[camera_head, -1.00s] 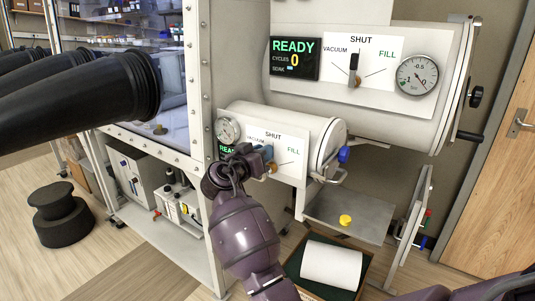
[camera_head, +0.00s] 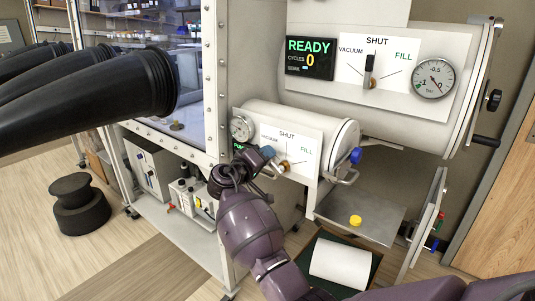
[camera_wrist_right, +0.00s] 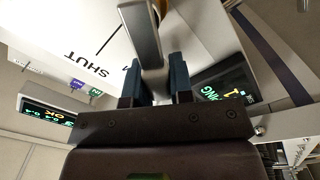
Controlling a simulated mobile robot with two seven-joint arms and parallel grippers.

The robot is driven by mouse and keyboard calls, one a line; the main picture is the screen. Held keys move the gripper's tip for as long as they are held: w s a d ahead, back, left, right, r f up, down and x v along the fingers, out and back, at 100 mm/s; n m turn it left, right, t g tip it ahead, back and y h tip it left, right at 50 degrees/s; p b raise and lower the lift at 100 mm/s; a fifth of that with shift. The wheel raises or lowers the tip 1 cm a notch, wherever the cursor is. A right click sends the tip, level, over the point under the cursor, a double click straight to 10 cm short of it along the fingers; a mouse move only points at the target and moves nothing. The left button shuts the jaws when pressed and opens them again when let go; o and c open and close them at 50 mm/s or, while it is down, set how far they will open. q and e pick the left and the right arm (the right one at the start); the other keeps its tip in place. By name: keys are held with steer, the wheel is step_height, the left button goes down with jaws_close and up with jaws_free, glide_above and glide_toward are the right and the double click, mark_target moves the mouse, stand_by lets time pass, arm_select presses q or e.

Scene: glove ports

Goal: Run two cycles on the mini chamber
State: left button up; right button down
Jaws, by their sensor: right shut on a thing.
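The mini chamber (camera_head: 339,135) is the small white cylinder under the large one. Its panel (camera_head: 304,140) has a gauge (camera_head: 242,127) at the left and VACUUM, SHUT and FILL marks. My right gripper (camera_head: 266,154) is shut on the mini chamber's valve lever, left of the brass hub (camera_head: 285,167), on the VACUUM side. The wrist view shows the grey lever (camera_wrist_right: 142,38) between the blue fingers. The mini display (camera_wrist_right: 222,92) shows green letters ending "PING" and an orange figure; the gripper partly hides it. My left gripper is out of view.
The large chamber (camera_head: 400,120) above has its own lever (camera_head: 369,70) upright at SHUT and a READY, CYCLES 0 display (camera_head: 310,59). A shelf (camera_head: 375,212) holds a yellow cap (camera_head: 356,220). A box with a white roll (camera_head: 340,262) stands below. Black gloves (camera_head: 100,100) stick out left.

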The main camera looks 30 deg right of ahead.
steer(key=shift+f+n, duration=0.25)
steer(key=shift+n, duration=0.15)
steer(key=c, duration=1)
jaws_free()
steer(key=shift+r, duration=0.1)
steer(key=v, duration=1.1)
